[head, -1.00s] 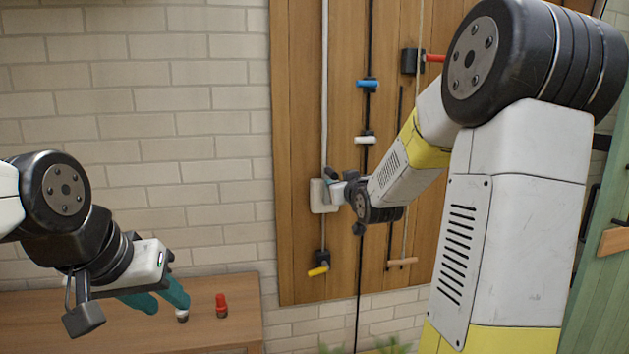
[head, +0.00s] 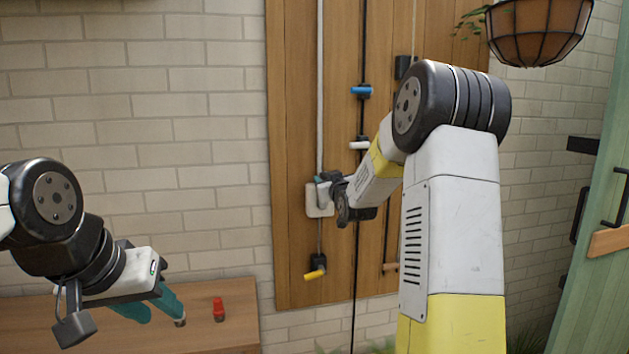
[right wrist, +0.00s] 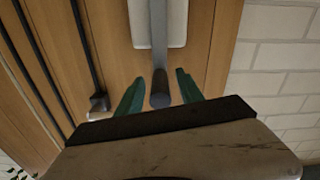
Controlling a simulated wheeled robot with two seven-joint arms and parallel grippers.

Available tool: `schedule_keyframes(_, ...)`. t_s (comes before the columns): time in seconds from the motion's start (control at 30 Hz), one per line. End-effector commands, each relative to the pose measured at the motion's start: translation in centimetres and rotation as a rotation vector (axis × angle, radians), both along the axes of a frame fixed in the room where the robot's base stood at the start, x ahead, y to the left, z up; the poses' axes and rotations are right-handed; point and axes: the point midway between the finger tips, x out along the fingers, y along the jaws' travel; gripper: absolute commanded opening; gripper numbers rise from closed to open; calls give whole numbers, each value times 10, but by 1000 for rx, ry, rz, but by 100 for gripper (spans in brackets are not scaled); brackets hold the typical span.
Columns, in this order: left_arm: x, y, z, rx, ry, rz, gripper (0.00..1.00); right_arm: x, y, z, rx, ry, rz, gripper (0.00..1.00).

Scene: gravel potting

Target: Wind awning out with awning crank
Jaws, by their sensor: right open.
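A white wall plate (head: 313,199) sits on the wooden panel, and a pale vertical tube (head: 320,90) runs up above it. In the right wrist view a grey lever with a dark round end (right wrist: 159,90) comes down from the plate (right wrist: 173,25). My right gripper (right wrist: 158,92) is open, its teal fingers on either side of that lever; touching cannot be told. In the head view my right gripper (head: 325,186) is at the plate, largely hidden by its wrist. My left gripper (head: 158,308) hangs over the bench, its teal fingers apart and apparently empty. Which part is the awning crank is unclear.
Blue (head: 361,91), white (head: 360,145) and yellow (head: 315,274) handles are on the panel. A red-capped item (head: 219,310) stands on the wooden bench (head: 215,337). A hanging basket (head: 538,30) is upper right, a green door (head: 590,280) at right.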

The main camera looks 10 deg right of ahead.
Motion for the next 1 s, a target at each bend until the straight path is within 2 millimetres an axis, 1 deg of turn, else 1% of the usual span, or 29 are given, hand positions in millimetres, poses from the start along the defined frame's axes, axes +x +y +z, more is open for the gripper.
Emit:
schedule_keyframes(0.07, 0, 0, 0, 0, 0, 0, 36, 0, 0, 0, 0, 0, 0, 44)
schedule_keyframes(0.1, 0, 0, 0, 0, 0, 0, 36, 0, 0, 0, 0, 0, 0, 42)
schedule_keyframes(0.17, 0, 0, 0, 0, 0, 0, 36, 0, 0, 0, 0, 0, 0, 30)
schedule_keyframes(0.3, 0, 0, 0, 0, 0, 0, 36, 0, 0, 0, 0, 0, 0, 3)
schedule_keyframes(0.33, 0, 0, 0, 0, 0, 0, 36, 0, 0, 0, 0, 0, 0, 0)
schedule_keyframes(1.0, 0, 0, 0, 0, 0, 0, 36, -1, 0, 0, 0, 0, 0, 0)
